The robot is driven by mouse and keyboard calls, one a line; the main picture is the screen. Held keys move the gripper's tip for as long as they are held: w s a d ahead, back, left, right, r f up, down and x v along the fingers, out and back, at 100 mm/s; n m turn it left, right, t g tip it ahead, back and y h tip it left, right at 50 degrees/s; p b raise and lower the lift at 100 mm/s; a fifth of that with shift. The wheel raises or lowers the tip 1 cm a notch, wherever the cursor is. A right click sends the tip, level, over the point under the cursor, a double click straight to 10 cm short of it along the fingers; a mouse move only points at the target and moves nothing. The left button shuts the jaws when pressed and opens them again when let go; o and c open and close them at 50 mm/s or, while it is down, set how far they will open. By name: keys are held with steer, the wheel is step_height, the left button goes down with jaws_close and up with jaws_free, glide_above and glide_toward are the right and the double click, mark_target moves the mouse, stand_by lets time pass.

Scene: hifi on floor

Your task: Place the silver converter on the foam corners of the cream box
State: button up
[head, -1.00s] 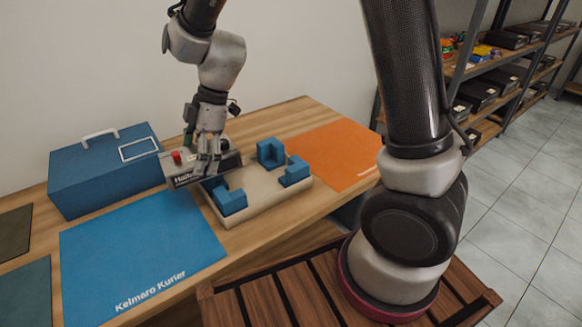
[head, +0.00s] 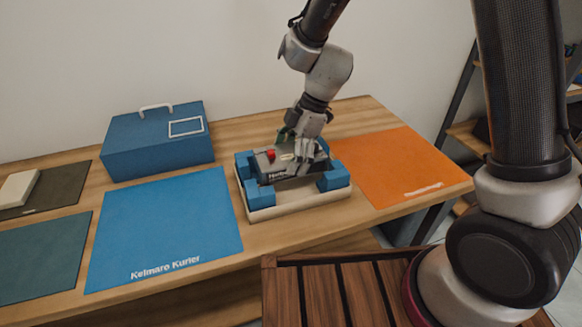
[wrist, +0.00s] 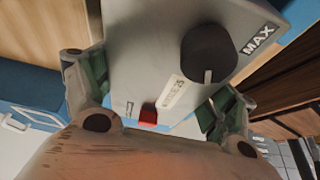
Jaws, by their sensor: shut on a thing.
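The silver converter (head: 264,164) is a grey box with a dark front panel and a red button. It sits between the blue foam corners (head: 260,194) of the cream box (head: 290,209) in the head view, looking roughly level. Whether it touches the foam cannot be told. My gripper (head: 304,158) is above the box, shut on the converter. In the wrist view the converter (wrist: 150,50) fills the middle between my fingers (wrist: 157,100), with a black knob, a label and "MAX" lettering showing. My gripper and the converter hide part of the foam and the box's inside.
A blue case (head: 160,148) with a handle stands at the back left. A blue mat (head: 165,225) lies left of the cream box, an orange mat (head: 395,170) right. Dark mats (head: 40,245) and a small pale box (head: 19,188) are far left. The wall is close behind.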

steer(key=shift+f, duration=1.8)
steer(key=shift+f, duration=0.1)
steer(key=o, duration=1.6)
steer(key=shift+o, duration=0.2)
